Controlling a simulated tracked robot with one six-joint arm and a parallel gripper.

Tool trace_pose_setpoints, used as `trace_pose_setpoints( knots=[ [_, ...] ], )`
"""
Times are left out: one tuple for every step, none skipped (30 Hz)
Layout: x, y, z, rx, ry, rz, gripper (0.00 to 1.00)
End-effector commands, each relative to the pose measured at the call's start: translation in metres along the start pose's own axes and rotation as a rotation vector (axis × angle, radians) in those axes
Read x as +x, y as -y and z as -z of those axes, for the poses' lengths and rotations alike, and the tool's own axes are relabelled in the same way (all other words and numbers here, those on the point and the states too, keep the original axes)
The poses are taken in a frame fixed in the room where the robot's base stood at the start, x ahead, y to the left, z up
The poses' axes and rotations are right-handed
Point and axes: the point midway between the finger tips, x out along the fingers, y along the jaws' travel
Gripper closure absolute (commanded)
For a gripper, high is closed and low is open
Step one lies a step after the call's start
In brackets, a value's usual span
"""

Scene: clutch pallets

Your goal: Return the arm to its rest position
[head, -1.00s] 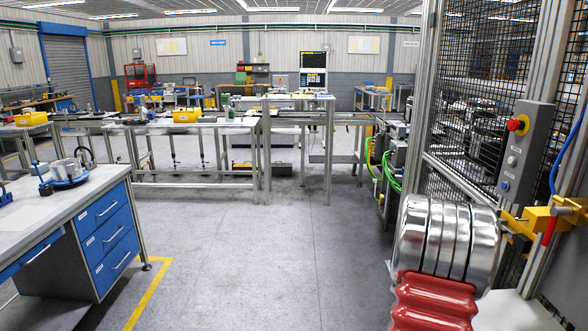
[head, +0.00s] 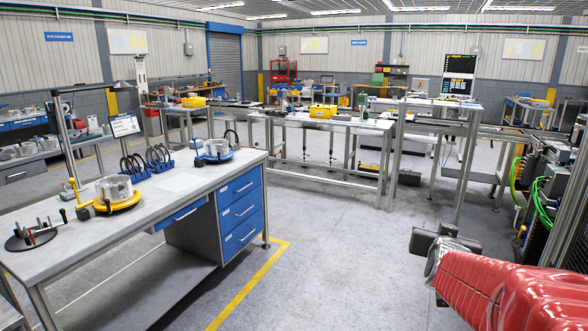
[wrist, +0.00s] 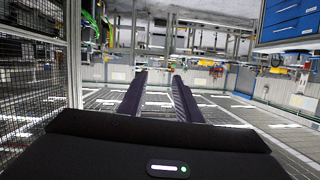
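My gripper (wrist: 158,78) shows in the wrist view as two dark parallel fingers with a clear gap between them and nothing held. The wrist picture looks upside down, with the floor and the room's equipment beyond the fingers. In the head view my gripper (head: 436,238) is a small dark shape at the end of my red-covered arm (head: 510,290), at the lower right. It is over open floor, right of the workbench and apart from it. Its fingers are hard to make out there.
A workbench (head: 170,190) with blue drawers stands at the left, bearing a yellow fixture (head: 117,200) and a blue fixture (head: 215,155) with metal parts. A conveyor table (head: 340,124) runs behind. Machinery with green hoses (head: 518,190) stands at the right. The middle floor is clear.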

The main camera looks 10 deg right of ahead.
Motion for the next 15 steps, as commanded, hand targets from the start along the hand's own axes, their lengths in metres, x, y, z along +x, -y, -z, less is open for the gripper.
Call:
trace_pose_setpoints(
  knots=[
    [-0.014, 0.021, -0.005, -0.013, 0.035, 0.042, 0.69],
    [-0.021, 0.031, -0.011, -0.021, 0.061, 0.065, 0.69],
    [-0.032, 0.044, -0.018, -0.031, 0.096, 0.094, 0.69],
    [-0.04, 0.053, -0.023, -0.039, 0.122, 0.115, 0.69],
    [-0.049, 0.062, -0.029, -0.049, 0.148, 0.136, 0.69],
    [-0.061, 0.073, -0.037, -0.064, 0.183, 0.163, 0.69],
    [-0.07, 0.081, -0.043, -0.074, 0.209, 0.182, 0.69],
    [-0.08, 0.089, -0.049, -0.085, 0.235, 0.2, 0.69],
    [-0.093, 0.097, -0.057, -0.101, 0.269, 0.224, 0.69],
    [-0.103, 0.104, -0.064, -0.113, 0.296, 0.241, 0.69],
    [-0.113, 0.109, -0.07, -0.125, 0.322, 0.257, 0.69],
    [-0.127, 0.116, -0.079, -0.143, 0.355, 0.279, 0.69],
    [-0.138, 0.12, -0.085, -0.158, 0.381, 0.294, 0.69],
    [-0.149, 0.124, -0.092, -0.172, 0.408, 0.308, 0.69],
    [-0.163, 0.129, -0.101, -0.19, 0.44, 0.326, 0.69]
  ],
)
